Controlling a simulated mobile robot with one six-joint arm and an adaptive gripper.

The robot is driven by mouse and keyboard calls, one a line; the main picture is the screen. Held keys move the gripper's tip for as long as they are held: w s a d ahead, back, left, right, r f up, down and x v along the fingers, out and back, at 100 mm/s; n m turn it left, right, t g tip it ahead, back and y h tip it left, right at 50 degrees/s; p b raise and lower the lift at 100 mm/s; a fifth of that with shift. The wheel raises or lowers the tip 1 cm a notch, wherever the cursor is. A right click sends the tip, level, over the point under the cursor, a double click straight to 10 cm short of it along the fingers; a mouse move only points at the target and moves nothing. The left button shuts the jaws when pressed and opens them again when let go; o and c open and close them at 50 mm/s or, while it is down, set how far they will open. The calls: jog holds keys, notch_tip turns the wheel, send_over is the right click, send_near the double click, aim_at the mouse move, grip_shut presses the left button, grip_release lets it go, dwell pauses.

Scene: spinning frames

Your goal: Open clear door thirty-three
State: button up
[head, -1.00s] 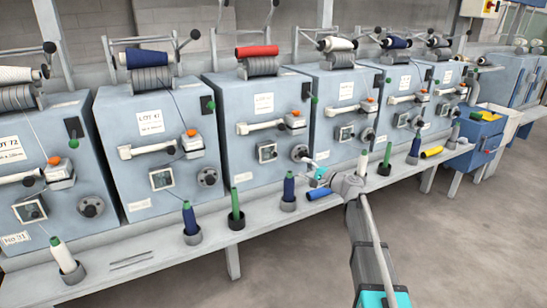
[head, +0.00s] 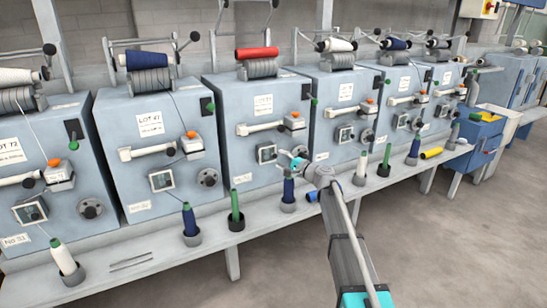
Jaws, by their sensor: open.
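The third machine from the left (head: 235,120), with a red spool on top, has a small white label at its lower left that is too small to read. The leftmost machine (head: 65,210) is labelled No 31. On the third machine's front is a small square pale-framed panel (head: 266,154) with a dark round part; it looks shut, and I cannot tell its clear cover at this size. My gripper (head: 287,160) is open and empty, just right of that panel and in front of the machine's lower right. It hides the round fitting there. I cannot tell whether it touches anything.
A long grey bench (head: 130,262) runs along the machines. Upright bobbins stand on it, including a blue one (head: 288,188) below my gripper and a green one (head: 235,205). A blue cylinder (head: 313,196) lies near my wrist. The floor in front is clear.

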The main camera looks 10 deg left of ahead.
aim_at(275, 156)
jog(key=shift+x, duration=1.75)
